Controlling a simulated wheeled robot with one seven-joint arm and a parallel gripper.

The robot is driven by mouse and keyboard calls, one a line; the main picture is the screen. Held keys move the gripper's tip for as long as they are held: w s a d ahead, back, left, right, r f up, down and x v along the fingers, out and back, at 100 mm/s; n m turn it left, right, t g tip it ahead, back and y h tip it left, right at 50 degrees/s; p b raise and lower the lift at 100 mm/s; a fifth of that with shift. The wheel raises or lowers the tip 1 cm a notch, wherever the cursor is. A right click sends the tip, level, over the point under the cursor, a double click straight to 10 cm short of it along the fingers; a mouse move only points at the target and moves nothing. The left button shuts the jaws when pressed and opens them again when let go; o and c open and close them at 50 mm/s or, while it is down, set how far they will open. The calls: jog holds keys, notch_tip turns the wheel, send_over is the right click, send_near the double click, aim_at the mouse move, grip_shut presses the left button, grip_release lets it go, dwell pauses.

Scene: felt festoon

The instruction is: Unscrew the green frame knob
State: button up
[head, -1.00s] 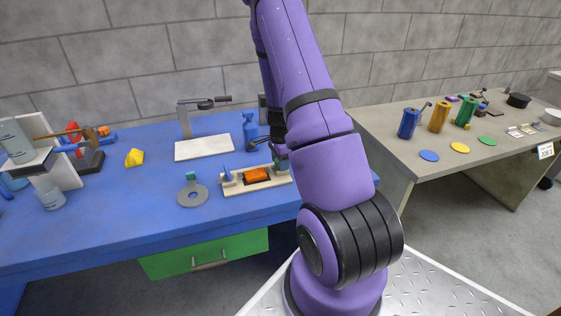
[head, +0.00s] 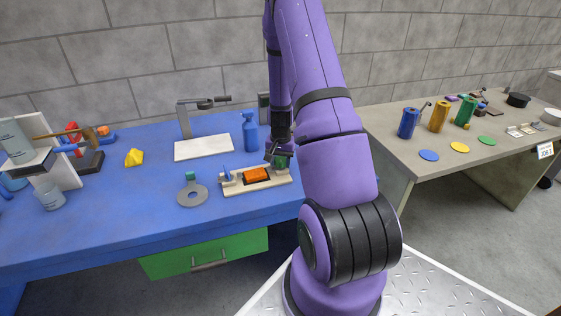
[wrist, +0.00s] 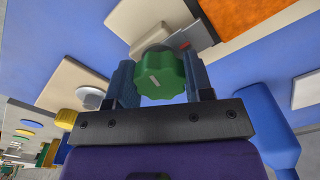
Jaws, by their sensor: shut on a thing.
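In the head view the knob (head: 283,162) shows partly behind the dark fingers of my gripper (head: 277,154). It is at the right end of a pale wooden frame (head: 235,187), which holds an orange block (head: 257,175) and has a small blue part at its left. Whether the knob is still threaded in cannot be told.
A grey ring (head: 192,196) with a green tab lies left of the frame. A blue bottle (head: 250,134) and a white board (head: 203,147) stand behind. A yellow piece (head: 134,157) lies farther left. The blue table's front is clear.

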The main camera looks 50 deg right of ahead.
aim_at(281, 159)
jog(key=shift+n, duration=1.9)
jog(key=o, duration=0.9)
jog(key=shift+r, duration=0.1)
notch_tip(281, 159, up, 11)
jog(key=shift+f, duration=0.2)
